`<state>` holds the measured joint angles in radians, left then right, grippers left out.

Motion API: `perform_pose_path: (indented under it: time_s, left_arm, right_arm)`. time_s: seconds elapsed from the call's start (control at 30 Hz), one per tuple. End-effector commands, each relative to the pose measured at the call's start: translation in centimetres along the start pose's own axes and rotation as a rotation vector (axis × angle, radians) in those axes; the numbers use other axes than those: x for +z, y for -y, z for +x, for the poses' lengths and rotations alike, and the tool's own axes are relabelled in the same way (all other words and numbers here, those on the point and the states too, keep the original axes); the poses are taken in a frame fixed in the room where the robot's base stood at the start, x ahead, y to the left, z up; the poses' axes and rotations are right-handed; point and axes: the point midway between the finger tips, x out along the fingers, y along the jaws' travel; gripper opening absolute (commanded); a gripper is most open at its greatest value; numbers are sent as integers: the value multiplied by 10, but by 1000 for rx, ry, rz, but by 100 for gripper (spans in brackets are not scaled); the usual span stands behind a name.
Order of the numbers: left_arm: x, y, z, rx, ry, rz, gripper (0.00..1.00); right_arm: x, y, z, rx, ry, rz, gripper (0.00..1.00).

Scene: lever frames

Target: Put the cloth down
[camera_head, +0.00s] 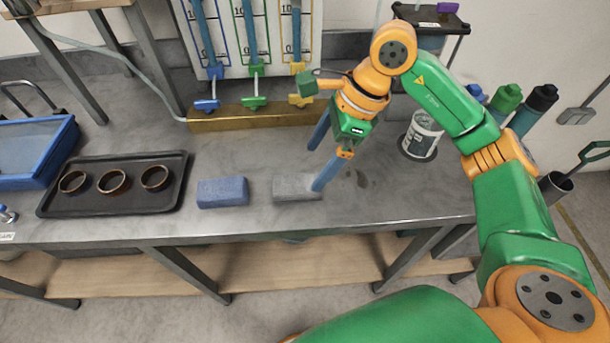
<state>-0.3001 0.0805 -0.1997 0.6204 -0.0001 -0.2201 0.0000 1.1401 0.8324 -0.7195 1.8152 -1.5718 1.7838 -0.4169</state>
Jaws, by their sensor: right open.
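A grey folded, block-shaped piece (292,188), which looks like the cloth, lies flat on the grey workbench (250,222) near its front edge. A similar blue piece (222,192) lies just left of it; I cannot tell for sure which of the two is the cloth. My right gripper (316,168) is open, with its blue fingers spread wide. One fingertip is at the right end of the grey piece and partly covers it; the other is farther back over the bench. Nothing shows between the fingers. My left gripper is not in view.
A black tray (110,203) with three brown rings is at left, beside a blue-rimmed bin (70,150). A level-gauge panel with blue, green and yellow valves (254,103) stands behind. A can (421,135) and bottles (506,100) are at right.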

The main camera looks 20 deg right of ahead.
Motion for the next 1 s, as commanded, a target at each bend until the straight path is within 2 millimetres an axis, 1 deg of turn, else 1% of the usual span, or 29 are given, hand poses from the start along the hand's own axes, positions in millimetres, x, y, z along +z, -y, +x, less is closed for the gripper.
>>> perform_pose_path:
  time_s: [0.03,0.1,0.23,0.33,0.7,0.77,0.9,1.0]
  left_arm:
    - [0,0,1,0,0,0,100]
    - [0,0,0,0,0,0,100]
    - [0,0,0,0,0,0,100]
    - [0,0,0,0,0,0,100]
    - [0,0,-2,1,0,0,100]
    - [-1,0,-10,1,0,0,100]
    - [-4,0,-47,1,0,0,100]
    - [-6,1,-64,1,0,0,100]
  right_arm:
    - [0,1,-12,-6,2,-1,100]
    - [1,1,-27,-5,3,1,100]
    - [1,0,-41,-4,3,0,100]
    - [1,0,-44,-3,3,0,100]
    - [2,0,-45,-4,4,0,100]
    - [5,0,-53,-4,4,-1,100]
    - [19,0,-88,-4,4,-1,100]
    - [25,0,-103,-4,4,-1,100]
